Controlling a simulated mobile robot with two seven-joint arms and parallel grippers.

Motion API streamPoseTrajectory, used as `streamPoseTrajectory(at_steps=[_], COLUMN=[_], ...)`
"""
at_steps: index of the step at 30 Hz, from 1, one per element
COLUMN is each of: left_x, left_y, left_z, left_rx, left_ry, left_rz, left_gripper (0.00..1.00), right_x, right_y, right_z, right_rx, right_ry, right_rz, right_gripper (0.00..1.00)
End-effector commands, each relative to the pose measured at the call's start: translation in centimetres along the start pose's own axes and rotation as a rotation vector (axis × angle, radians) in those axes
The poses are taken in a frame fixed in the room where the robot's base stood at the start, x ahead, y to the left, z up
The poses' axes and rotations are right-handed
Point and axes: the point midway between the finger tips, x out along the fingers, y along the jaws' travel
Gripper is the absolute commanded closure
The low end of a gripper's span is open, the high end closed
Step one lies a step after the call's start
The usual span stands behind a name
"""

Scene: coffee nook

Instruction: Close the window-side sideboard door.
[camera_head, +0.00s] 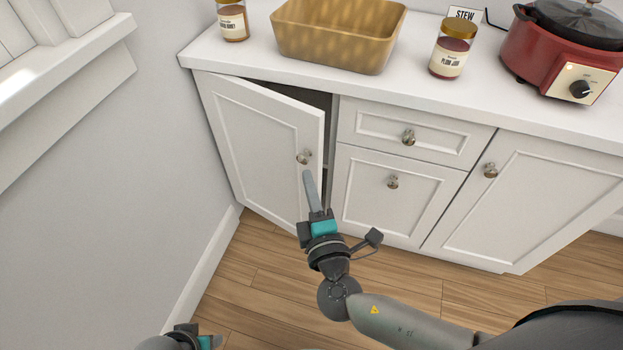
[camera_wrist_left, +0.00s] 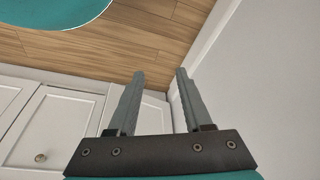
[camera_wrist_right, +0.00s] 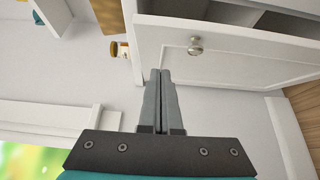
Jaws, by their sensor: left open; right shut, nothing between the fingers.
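The window-side sideboard door (camera_head: 258,140) is the leftmost white door. It stands partly open, with a dark gap along its top and right edge, and its round knob (camera_head: 304,157) is near the free edge. My right gripper (camera_head: 309,180) is shut and empty, its fingertips just below the knob in the head view; whether they touch the door is not clear. In the right wrist view the fingers (camera_wrist_right: 161,75) are together beside the door (camera_wrist_right: 240,52), with the knob (camera_wrist_right: 195,46) beyond the tips. My left gripper (camera_wrist_left: 160,75) is open and empty over the floor.
The white sideboard has a drawer (camera_head: 400,136), a panel below it and a right door (camera_head: 520,205), all shut. On top are a basket (camera_head: 335,40), jars (camera_head: 453,48) and a red slow cooker (camera_head: 565,60). A wall (camera_head: 90,200) bounds the left.

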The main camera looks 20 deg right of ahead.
Motion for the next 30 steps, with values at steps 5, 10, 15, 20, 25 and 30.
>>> streamPoseTrajectory(at_steps=[5,10,15,20,25,30], left_x=[-1.1,-2.1,-2.9,-3.4,-3.6,-3.6], left_y=[-0.2,-0.2,-0.2,-0.2,-0.2,-0.2], left_z=[-0.6,-1.4,-1.9,-2.1,-2.2,-2.2], left_rx=[0.001,0.000,-0.001,-0.001,-0.002,-0.002], left_ry=[0.021,0.041,0.056,0.063,0.066,0.067], left_rz=[-0.003,-0.004,-0.004,-0.004,-0.004,-0.004], left_gripper=[0.50,0.50,0.50,0.50,0.50,0.50], right_x=[3.8,6.9,8.9,9.8,10.1,10.1], right_y=[0.0,0.0,-0.1,-0.1,-0.1,-0.1], right_z=[0.1,0.1,1.8,2.7,3.0,3.0], right_rx=[-0.001,-0.001,-0.004,-0.001,0.000,0.000], right_ry=[-0.003,-0.003,-0.003,-0.003,-0.003,-0.003], right_rz=[0.004,0.003,0.000,-0.001,-0.002,-0.002], right_gripper=[1.00,1.00,1.00,1.00,1.00,1.00])
